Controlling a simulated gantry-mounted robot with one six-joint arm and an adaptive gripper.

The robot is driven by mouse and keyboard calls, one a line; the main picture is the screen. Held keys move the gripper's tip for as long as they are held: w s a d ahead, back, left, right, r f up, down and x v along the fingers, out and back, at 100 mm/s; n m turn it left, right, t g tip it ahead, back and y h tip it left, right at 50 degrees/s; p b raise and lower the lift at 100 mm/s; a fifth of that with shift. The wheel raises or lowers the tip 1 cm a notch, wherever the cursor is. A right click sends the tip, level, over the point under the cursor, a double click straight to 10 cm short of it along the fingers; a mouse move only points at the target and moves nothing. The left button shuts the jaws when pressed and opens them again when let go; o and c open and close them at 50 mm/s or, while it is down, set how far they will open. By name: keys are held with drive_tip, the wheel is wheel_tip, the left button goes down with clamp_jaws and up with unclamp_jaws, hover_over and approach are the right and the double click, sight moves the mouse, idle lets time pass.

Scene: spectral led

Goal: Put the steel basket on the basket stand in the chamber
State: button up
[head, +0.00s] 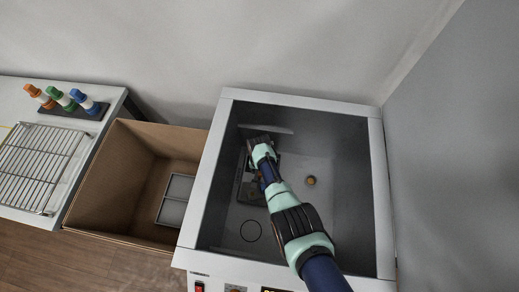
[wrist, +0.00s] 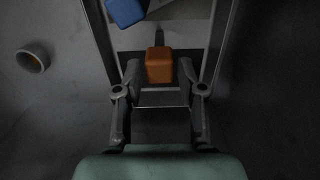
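My gripper (head: 254,154) reaches down inside the open-topped chamber (head: 231,96). In the wrist view its two fingers (wrist: 159,82) stand apart. An orange block (wrist: 158,65) shows between the fingertips, with a gap on each side. A blue block (wrist: 125,12) is farther ahead. Both appear against a long, straight-sided grey frame, perhaps the steel basket (wrist: 219,45). In the head view a dark grey boxy shape (head: 250,186) lies under the gripper, partly hidden by my arm. I cannot tell basket from basket stand there.
A brown cardboard box (head: 112,165) left of the chamber holds a grey panel (head: 175,199). The table at far left has a wire rack (head: 38,165) and orange-, green- and blue-capped bottles (head: 63,98). A brass-coloured round fitting (head: 311,180) is on the chamber floor.

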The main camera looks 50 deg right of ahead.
wheel_tip(320, 180, up, 4)
drive_tip(key=shift+r+p, duration=0.1)
drive_tip(key=shift+p, duration=0.65)
